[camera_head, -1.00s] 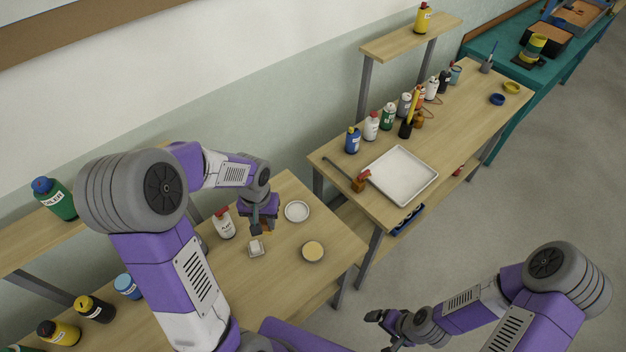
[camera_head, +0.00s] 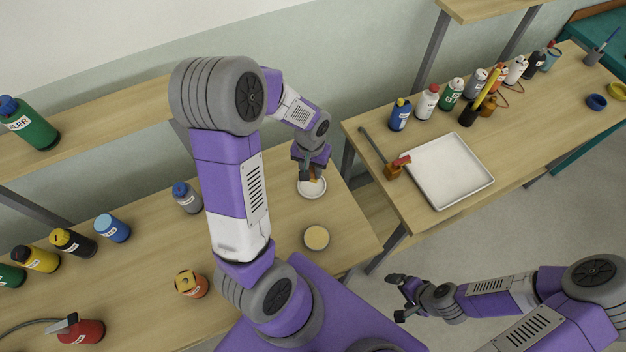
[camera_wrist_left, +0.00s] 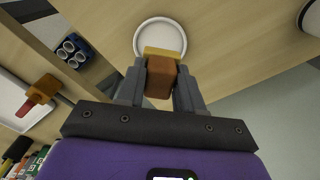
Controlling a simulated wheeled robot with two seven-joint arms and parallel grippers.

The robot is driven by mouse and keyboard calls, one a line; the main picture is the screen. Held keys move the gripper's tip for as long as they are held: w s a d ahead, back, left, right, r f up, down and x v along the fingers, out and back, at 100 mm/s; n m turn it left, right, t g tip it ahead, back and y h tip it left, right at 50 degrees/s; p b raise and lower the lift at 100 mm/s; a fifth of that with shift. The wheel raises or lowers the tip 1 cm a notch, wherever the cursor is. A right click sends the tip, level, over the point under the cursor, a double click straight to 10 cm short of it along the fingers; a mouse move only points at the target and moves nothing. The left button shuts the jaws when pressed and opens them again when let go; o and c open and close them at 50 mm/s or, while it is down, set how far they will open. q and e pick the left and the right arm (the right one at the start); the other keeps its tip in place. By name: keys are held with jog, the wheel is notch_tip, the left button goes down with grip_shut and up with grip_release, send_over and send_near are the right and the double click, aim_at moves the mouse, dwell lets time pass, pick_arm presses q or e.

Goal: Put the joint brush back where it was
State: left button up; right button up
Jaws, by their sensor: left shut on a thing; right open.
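My left gripper (camera_head: 311,166) is shut on a small brown block-shaped thing (camera_wrist_left: 160,78) with a yellow edge, seemingly the joint brush. It also shows as an orange-brown piece under the fingers in the head view (camera_head: 317,178). The gripper holds it over or at the round white dish (camera_head: 312,190), also seen in the left wrist view (camera_wrist_left: 160,28). I cannot tell whether it touches the dish. My right gripper (camera_head: 398,299) is open and empty, off the table at lower right.
A round cream-topped dish (camera_head: 316,238) sits nearer the table's front edge. Several bottles stand on the left, including a blue-capped one (camera_head: 187,197). Across a gap, another table carries a white tray (camera_head: 450,170), a red-and-brown tool (camera_head: 394,170) and a row of bottles.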

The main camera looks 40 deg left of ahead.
aim_at(312, 178)
pick_arm(q)
notch_tip(312, 178, down, 6)
jog(key=shift+b, duration=0.45)
jog(key=shift+w, duration=0.1)
jog(key=shift+f, duration=0.15)
jog(key=o, duration=0.9)
jog(key=shift+r, duration=0.2)
notch_tip(312, 178, up, 12)
jog(key=shift+p, duration=1.1)
